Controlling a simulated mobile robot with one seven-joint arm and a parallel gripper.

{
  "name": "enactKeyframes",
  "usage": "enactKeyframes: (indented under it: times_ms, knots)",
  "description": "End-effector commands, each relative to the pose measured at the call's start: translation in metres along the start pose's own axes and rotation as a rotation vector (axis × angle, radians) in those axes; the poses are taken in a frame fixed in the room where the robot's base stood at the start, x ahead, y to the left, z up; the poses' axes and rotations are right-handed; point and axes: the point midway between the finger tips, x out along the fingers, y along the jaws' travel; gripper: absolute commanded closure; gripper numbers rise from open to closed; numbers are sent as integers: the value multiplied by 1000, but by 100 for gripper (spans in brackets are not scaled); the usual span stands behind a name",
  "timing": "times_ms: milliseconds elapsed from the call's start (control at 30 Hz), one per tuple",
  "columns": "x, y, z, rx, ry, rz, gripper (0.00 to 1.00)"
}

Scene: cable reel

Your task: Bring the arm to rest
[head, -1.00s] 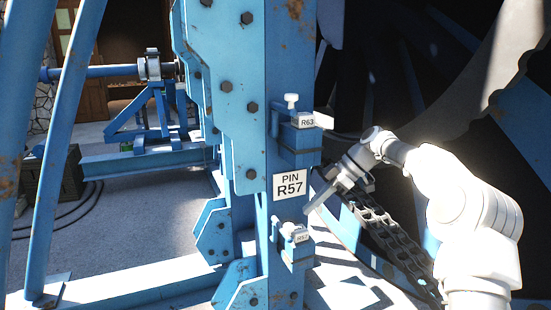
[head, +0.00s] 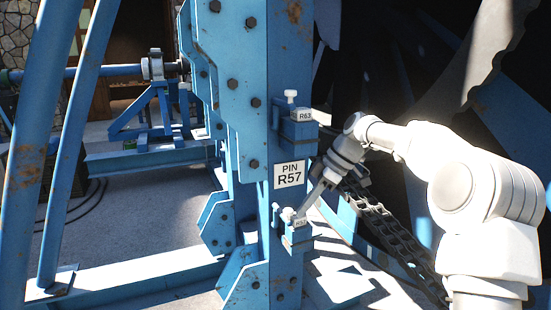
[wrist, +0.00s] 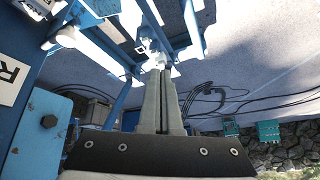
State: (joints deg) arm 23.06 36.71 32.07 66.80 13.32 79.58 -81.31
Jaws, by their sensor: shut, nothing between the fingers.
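My white arm reaches in from the right in the head view. My gripper (head: 303,214) points down and to the left, its tip beside the lower bracket with the R57 tag (head: 299,222) on the blue post. I cannot tell whether the tip touches the bracket. In the wrist view my gripper's two grey fingers (wrist: 163,72) lie side by side, shut with nothing visible between them. A pale pin-like part (wrist: 152,50) shows just past the fingertips.
The blue post carries a "PIN R57" sign (head: 289,174) and an upper bracket tagged R63 (head: 303,115). A dark chain (head: 385,225) runs just below my forearm. The large dark reel (head: 390,70) stands behind my arm. Open floor (head: 140,210) lies left of the post.

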Motion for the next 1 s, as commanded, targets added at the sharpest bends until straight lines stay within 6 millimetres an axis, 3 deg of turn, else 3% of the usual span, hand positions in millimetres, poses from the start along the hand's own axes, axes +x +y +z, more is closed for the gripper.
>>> enactKeyframes:
  times_ms: [233,467,767,1000]
  knots:
    - [-14,-62,-13,211,-184,109,100]
    - [-32,-122,-5,436,-283,267,100]
    - [-52,-204,24,736,-286,500,100]
    - [-55,-268,58,973,-188,663,100]
